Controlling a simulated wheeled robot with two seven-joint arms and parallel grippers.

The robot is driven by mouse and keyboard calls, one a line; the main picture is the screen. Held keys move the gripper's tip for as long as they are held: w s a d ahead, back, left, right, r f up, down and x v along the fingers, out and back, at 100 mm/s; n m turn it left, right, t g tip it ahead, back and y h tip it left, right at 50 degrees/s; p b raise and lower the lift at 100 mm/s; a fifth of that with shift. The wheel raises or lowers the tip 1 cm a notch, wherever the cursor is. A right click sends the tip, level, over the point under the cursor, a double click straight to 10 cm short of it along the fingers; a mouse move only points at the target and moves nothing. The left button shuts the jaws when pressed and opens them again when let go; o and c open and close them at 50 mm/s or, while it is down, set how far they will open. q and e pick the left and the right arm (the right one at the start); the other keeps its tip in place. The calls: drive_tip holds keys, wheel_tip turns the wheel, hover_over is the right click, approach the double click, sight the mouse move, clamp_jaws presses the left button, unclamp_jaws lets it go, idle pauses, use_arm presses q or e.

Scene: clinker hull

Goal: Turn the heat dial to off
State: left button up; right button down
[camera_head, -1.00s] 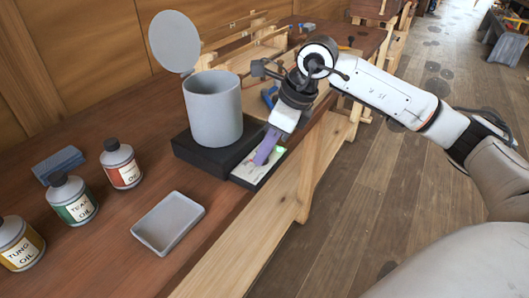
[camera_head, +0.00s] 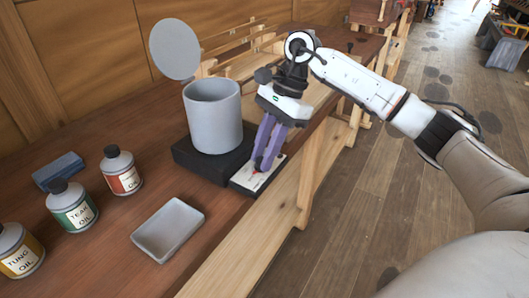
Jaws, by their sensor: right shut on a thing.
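The heater is a black box (camera_head: 205,165) on the bench, with a pale control panel (camera_head: 246,182) on its front right side. A grey pot (camera_head: 213,115) stands on it. My right gripper (camera_head: 260,168) points down at the panel, its purple fingers shut on the heat dial. The dial is mostly hidden by the fingertips, and I cannot read its setting. A small red mark shows on the panel beside the fingertips. My left gripper is not in view.
A round grey lid (camera_head: 175,49) stands up behind the pot. A shallow grey tray (camera_head: 168,229) lies in front. Oil bottles (camera_head: 72,206) and a blue block (camera_head: 58,171) are at left. Wooden rails and the bench edge lie right of the heater.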

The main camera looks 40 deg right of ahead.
drive_tip(key=shift+w+r+n, duration=0.1)
drive_tip(key=shift+w+n, duration=0.05)
drive_tip(key=shift+n, duration=0.65)
drive_tip(key=shift+g, duration=0.3)
drive_tip(key=c, duration=1.5)
unclamp_jaws()
drive_tip(key=v, duration=1)
drive_tip(key=shift+r, duration=0.1)
